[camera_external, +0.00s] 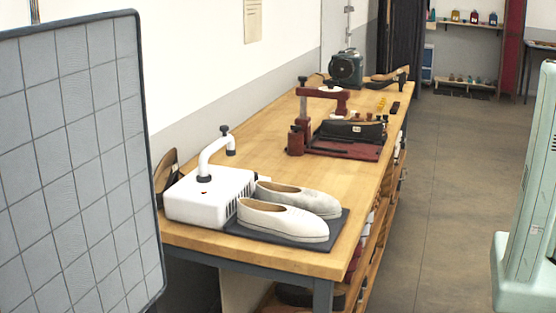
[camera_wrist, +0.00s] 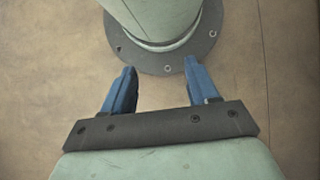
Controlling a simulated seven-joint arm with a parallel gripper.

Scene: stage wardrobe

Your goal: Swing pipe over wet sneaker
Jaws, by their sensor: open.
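A white bent pipe (camera_external: 210,148) rises from a dark collar on a white box-shaped dryer (camera_external: 205,205) at the bench's near end. A dark knob sits on top of the pipe, and its dark-tipped outlet hangs at the back, over neither shoe. Two pale low shoes lie side by side on a dark mat (camera_external: 262,234), heels against the dryer. The rear sneaker (camera_external: 315,202) looks greyer and blotchy, perhaps damp; the front sneaker (camera_external: 285,225) is even cream. My gripper (camera_wrist: 160,72) is open and empty in the wrist view, away from the dryer; it does not show in the external view.
The wooden bench (camera_external: 265,260) also holds a dark red press (camera_external: 296,138) with a black shoe and, further back, a dark round machine (camera_external: 346,68). A grey gridded panel (camera_external: 75,160) stands at the left. The floor (camera_external: 435,200) right of the bench is clear.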

